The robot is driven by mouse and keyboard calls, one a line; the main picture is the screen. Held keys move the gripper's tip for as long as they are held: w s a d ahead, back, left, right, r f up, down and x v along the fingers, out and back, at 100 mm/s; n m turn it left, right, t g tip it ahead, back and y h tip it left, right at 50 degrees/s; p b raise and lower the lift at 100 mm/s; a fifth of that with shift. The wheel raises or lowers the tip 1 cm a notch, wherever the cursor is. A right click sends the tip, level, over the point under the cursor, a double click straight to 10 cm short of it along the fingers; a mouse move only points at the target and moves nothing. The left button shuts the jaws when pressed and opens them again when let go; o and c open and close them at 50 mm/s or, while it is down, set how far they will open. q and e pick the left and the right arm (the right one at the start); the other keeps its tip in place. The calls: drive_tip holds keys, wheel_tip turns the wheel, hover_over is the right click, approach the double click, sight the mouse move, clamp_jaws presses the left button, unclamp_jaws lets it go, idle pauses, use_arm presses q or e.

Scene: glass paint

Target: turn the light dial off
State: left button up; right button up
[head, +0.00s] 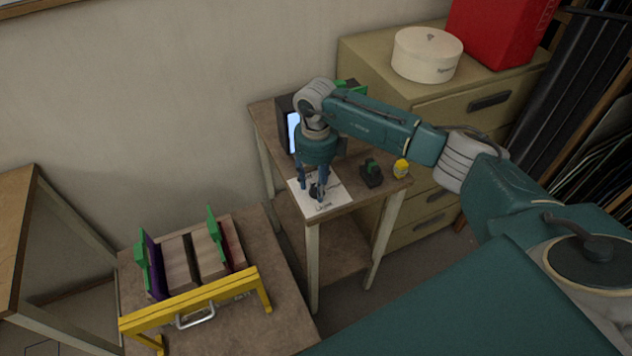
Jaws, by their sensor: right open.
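A small dark knob (316,191), which looks like the light dial, stands on a white sheet or plate (334,198) with printed marks, at the front of the small wooden table. My right gripper (313,192) reaches down over it from above, fingers pointing down. Its fingers are apart, one on each side of the knob, and they partly hide it. I cannot tell whether they touch it, nor which way the dial is set. My left gripper is not in view.
A lit screen (293,132) stands behind my right gripper. A black and green item (371,173) and a yellow item (401,169) sit to the right. A yellow frame (190,300) with wooden blocks is at lower left. Drawers (465,110) stand behind.

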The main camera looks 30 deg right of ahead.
drive_tip(key=shift+c, duration=0.8)
clamp_jaws()
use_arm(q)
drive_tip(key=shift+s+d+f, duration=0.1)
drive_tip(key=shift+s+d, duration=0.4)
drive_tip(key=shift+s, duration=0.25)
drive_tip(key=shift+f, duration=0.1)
use_arm(e)
drive_tip(key=n+b, duration=0.3)
drive_tip(key=b, duration=0.1)
drive_tip(key=shift+f+n, duration=0.15)
drive_tip(key=shift+n, duration=0.15)
drive_tip(key=n+b, duration=0.3)
use_arm(q)
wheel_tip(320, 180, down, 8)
drive_tip(key=b, duration=0.1)
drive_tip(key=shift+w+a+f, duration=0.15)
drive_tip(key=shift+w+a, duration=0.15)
use_arm(e)
drive_tip(key=shift+r+n, duration=0.2)
drive_tip(key=shift+n, duration=1)
use_arm(q)
drive_tip(key=shift+b, duration=0.35)
